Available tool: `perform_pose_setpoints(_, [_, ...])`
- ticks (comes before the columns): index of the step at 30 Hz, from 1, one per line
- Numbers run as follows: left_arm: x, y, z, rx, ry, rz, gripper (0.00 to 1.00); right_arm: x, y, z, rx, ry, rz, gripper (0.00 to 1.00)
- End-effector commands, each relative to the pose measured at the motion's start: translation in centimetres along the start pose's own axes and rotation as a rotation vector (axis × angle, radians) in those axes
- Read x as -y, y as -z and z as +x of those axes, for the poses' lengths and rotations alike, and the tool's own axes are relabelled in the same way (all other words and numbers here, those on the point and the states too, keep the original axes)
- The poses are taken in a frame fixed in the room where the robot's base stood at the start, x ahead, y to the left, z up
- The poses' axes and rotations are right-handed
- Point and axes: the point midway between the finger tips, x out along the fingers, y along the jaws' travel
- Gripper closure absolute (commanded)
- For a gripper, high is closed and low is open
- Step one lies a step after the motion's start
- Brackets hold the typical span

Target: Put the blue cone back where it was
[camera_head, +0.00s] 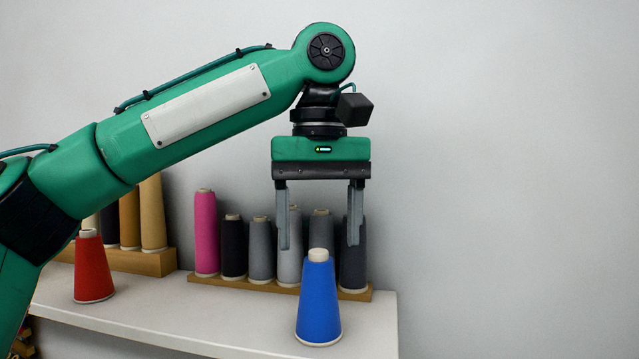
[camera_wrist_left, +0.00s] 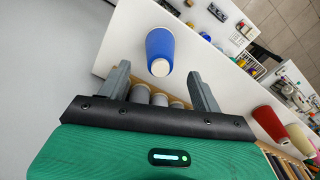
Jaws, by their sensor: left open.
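The blue cone (camera_head: 318,305) stands upright on the white shelf (camera_head: 180,310), near its front right part. In the left wrist view the blue cone (camera_wrist_left: 160,48) shows beyond and between the two fingers, apart from them. My left gripper (camera_head: 319,245) points down, open and empty, with its fingertips above the level of the blue cone's top. The right gripper is not in view.
Behind the blue cone, a wooden rack (camera_head: 265,289) holds a pink cone (camera_head: 206,235) and several dark and grey cones. A red cone (camera_head: 93,268) stands at the left, in front of another wooden rack (camera_head: 130,261) with tan cones. The shelf between red and blue is clear.

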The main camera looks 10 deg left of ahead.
Motion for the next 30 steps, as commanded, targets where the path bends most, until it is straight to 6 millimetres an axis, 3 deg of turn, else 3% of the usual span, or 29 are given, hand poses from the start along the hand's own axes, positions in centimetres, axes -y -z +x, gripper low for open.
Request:
perform_pose_setpoints(6, [0.0, -0.1, -3.4, -0.004, -0.002, -0.003, 0.34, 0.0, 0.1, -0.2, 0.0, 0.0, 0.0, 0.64])
perform_pose_setpoints(12, [0.0, -0.1, -5.3, -0.002, 0.0, 0.0, 0.34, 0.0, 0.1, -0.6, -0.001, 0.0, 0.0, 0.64])
perform_pose_setpoints(30, [0.0, 0.0, -5.8, -0.001, -0.001, 0.001, 0.34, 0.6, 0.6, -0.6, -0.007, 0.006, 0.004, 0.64])
